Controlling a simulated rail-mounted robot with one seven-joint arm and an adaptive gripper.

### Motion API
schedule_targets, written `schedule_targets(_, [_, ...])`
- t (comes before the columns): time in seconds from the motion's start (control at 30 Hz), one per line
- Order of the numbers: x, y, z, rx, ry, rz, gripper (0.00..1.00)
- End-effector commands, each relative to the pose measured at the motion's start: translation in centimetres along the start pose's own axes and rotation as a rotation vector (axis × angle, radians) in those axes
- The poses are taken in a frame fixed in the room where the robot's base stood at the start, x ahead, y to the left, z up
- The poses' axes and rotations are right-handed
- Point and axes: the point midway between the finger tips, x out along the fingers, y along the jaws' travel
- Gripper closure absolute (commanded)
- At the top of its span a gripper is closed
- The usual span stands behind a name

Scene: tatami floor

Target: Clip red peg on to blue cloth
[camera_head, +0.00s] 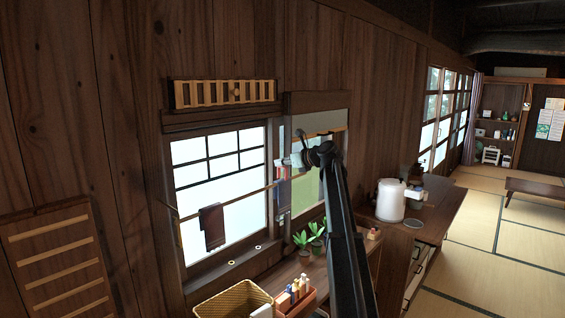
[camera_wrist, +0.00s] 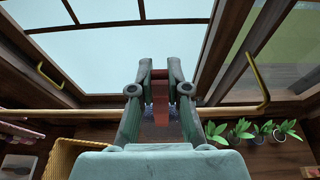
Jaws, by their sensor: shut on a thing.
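My gripper (camera_wrist: 160,88) is shut on a red peg (camera_wrist: 160,76), which stands between the fingertips in the wrist view. In the head view my gripper (camera_head: 284,161) is at the wooden pole in front of the window. Bluish speckled patches show between the fingers beside the peg in the wrist view. The fingers hide most of that spot, so I cannot tell whether the peg grips the cloth.
The pole (camera_head: 240,201) crosses the window; a dark cloth (camera_head: 212,227) hangs farther left on it. Below are a yellow basket (camera_head: 232,301), an orange caddy (camera_head: 296,299) and potted plants (camera_head: 311,237). A white kettle (camera_head: 390,201) stands on the right counter.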

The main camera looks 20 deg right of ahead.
Motion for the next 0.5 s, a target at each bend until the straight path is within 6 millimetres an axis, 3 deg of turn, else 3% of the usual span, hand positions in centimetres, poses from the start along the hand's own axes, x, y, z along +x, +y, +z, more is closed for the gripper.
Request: schedule_targets(0.5, [0.29, 0.00, -0.95, 0.001, 0.000, 0.000, 1.00])
